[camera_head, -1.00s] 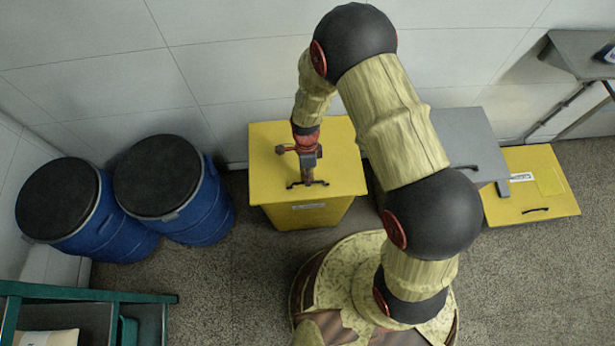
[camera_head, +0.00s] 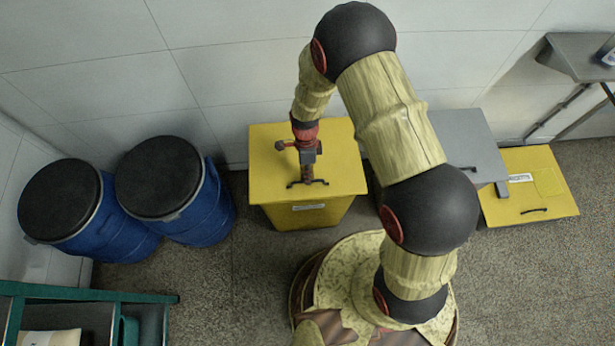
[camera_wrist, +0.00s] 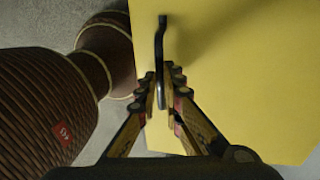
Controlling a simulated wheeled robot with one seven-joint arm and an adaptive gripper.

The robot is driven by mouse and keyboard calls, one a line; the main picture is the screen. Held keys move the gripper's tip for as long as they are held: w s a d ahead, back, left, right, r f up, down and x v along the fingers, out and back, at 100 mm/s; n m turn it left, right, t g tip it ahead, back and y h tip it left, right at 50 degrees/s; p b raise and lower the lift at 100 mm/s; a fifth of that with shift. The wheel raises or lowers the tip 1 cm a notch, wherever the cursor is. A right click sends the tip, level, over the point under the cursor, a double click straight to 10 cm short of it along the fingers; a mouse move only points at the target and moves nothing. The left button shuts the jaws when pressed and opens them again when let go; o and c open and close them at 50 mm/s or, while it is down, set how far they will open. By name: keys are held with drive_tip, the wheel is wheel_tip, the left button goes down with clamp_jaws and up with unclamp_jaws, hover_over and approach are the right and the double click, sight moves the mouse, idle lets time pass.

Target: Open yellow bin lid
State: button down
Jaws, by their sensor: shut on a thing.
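The yellow bin (camera_head: 310,214) stands against the wall in the head view, its flat yellow lid (camera_head: 336,160) lying closed on top. A dark handle (camera_head: 318,183) runs along the lid's front part. My gripper (camera_head: 307,181) reaches down to this handle from above. In the wrist view the yellow lid (camera_wrist: 240,70) fills the right side, and the black handle (camera_wrist: 161,50) passes between the fingers. My gripper (camera_wrist: 163,98) is shut on the handle there. The handle's far end lies partly between the fingers.
Two blue drums (camera_head: 205,205) with black tops stand to the left. A grey-topped bin (camera_head: 465,140) is close on the right, with another yellow lid or panel (camera_head: 535,190) beyond it. A green shelf (camera_head: 90,292) is at the lower left. Open floor lies in front of the drums.

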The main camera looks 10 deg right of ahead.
drive_tip(key=w+d+r+g+p, duration=0.1)
drive_tip(key=w+r+p, duration=0.9)
drive_tip(key=w+r, duration=1)
drive_tip(key=shift+g, duration=0.7)
drive_tip(key=shift+w, duration=0.1)
drive_tip(key=c, duration=1.8)
unclamp_jaws()
drive_tip(key=shift+w+f, duration=0.25)
drive_tip(key=shift+w, duration=0.15)
drive_tip(key=shift+r, duration=0.15)
drive_tip(key=shift+c, duration=0.2)
drive_tip(key=shift+r, duration=0.15)
drive_tip(key=shift+c, duration=0.4)
wheel_tip(320, 180, up, 10)
drive_tip(key=shift+r, duration=0.2)
